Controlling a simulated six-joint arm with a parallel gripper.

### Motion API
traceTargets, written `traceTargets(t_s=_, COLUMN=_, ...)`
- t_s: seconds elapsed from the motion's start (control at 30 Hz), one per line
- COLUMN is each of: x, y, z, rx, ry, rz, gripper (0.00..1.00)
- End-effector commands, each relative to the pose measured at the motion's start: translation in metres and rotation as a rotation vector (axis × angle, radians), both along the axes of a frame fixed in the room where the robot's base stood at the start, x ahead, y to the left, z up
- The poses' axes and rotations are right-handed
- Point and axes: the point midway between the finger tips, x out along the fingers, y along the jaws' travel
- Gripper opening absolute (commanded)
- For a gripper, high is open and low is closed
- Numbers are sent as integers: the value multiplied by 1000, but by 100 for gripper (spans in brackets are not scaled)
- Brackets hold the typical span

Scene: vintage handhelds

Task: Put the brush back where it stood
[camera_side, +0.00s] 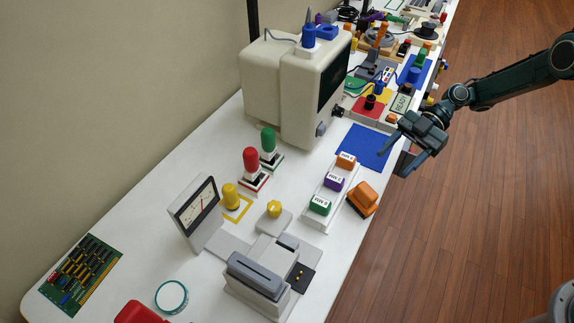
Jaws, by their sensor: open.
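My gripper (397,162) is open and empty. It hangs at the table's right edge, just right of a blue square mat (362,146), with its fingers pointing down and left. I cannot pick out the brush for certain. A slim pointed blue-grey thing (309,17) stands upright in or behind a small blue holder (309,37) on top of the beige monitor (300,85); it is too small to tell if it is a brush. The blue mat is bare where it shows.
A white rack (327,217) with orange, purple and green labelled blocks and an orange block (363,198) lie below the mat. Red and green handles (251,162) stand left. Coloured consoles (372,107) crowd the table behind. Open floor (480,210) lies right.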

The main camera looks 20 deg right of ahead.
Motion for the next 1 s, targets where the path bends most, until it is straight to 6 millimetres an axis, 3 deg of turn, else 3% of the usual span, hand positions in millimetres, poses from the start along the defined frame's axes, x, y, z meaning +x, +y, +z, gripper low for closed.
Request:
traceTargets(t_s=0.17, x=2, y=0, z=7, rx=-24, ry=5, rz=-11, gripper=58)
traceTargets(t_s=0.37, x=7, y=-1, z=33, rx=-113, ry=23, rz=-60, gripper=58)
traceTargets(t_s=0.67, x=7, y=-4, z=93, rx=-319, ry=71, rz=-212, gripper=58)
traceTargets(t_s=1.0, x=-12, y=-13, z=159, rx=-522, ry=121, rz=-442, gripper=58)
